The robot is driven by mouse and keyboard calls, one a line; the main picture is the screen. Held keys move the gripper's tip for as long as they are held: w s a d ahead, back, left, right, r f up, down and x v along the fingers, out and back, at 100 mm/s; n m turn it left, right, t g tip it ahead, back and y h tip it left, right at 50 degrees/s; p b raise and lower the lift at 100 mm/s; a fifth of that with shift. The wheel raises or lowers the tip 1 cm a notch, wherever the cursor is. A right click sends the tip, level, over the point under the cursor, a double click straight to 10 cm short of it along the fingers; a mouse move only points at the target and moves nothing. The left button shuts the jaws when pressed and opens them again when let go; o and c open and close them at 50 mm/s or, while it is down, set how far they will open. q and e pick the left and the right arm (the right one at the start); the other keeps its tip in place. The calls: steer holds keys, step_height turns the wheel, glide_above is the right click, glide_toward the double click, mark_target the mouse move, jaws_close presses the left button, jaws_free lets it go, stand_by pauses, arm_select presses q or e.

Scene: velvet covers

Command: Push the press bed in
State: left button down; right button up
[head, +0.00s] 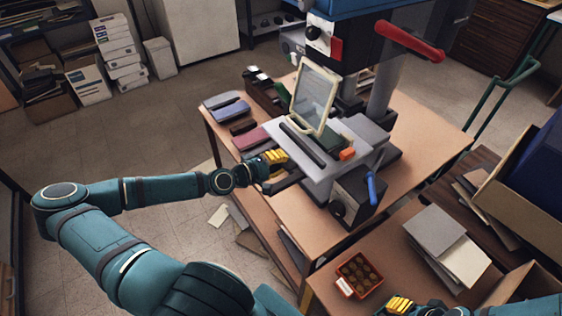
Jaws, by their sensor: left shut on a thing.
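The press (385,80) stands on a wooden table, with a blue top and a red lever (410,42). Its pale grey press bed (312,175) sticks out from under the head toward the left. A dark bar, a green piece and an orange block (347,154) lie on the bed, and a framed clear panel (314,95) stands tilted up over it. My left gripper (276,170), with yellow fingers, is shut at the bed's near left edge; the exact grip is small and partly hidden. My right gripper (400,306) is at the bottom edge, partly cut off.
A dark box with a blue lever (371,188) stands at the bed's near right. Covers (228,107) lie on the table's left. A red tray (360,275) and grey boards (446,245) lie on the nearer table. The table right of the press is clear.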

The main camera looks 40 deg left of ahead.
mark_target(290, 157)
arm_select(q)
steer(key=shift+w+d+r+p, duration=0.1)
steer(key=shift+w+d+p, duration=0.2)
steer(key=shift+w, duration=0.75)
steer(key=shift+w+d+p, duration=0.1)
steer(key=shift+w+d, duration=0.25)
steer(key=shift+w, duration=0.65)
steer(key=c, duration=1.4)
jaws_free()
steer(key=shift+a, duration=0.1)
steer(key=o, duration=0.4)
steer(key=shift+s, duration=0.1)
steer(key=v, duration=1.2)
